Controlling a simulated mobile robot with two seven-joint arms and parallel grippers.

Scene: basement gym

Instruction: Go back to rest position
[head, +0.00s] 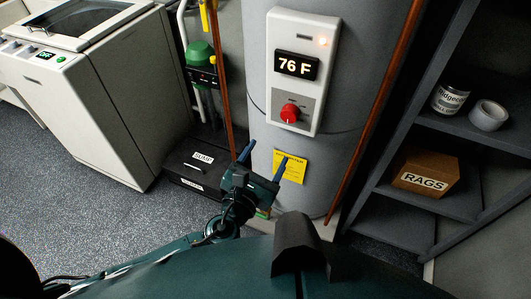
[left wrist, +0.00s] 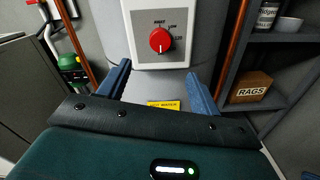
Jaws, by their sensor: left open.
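My left gripper (head: 264,160) is open and empty in front of the grey water heater (head: 352,95). Its two blue fingers also show in the left wrist view (left wrist: 160,85), spread apart below the control panel. The white control panel (head: 328,30) reads 76 F and has a red knob (head: 290,113). The knob also shows in the left wrist view (left wrist: 160,40), above and beyond the fingers, apart from them. A yellow label (head: 291,167) sits on the heater behind the fingers. My right gripper is in neither view.
A white washer-like machine (head: 120,95) stands at the left. A black box (head: 192,165) lies on the floor beside the heater. Copper pipes flank the heater. Floor is free at the left.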

